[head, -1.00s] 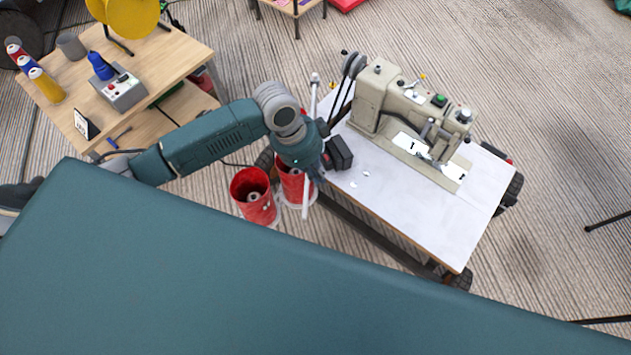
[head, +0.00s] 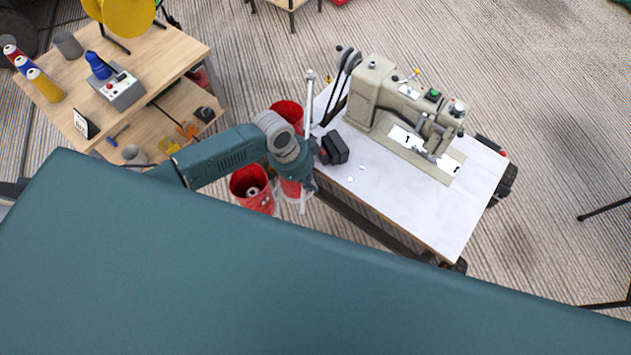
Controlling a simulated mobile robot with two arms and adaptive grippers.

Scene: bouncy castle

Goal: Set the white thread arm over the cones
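The white thread arm (head: 309,98) is a thin pale rod beside the left end of the sewing table. Its upper end shows above my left gripper (head: 313,160) and a lower piece shows below it. My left gripper is at the middle of the rod; its fingers are hidden or too small to tell whether they are shut on it. Red buckets stand below: one at the left (head: 250,187) with a pale cone (head: 253,193) inside, one partly under the gripper (head: 291,188), and one behind (head: 287,113). My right gripper is out of view.
A beige sewing machine (head: 385,95) stands on the white-topped wheeled table (head: 420,215). A wooden table (head: 165,60) at upper left holds spools, a control box and a blue cone. My own teal body covers the foreground.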

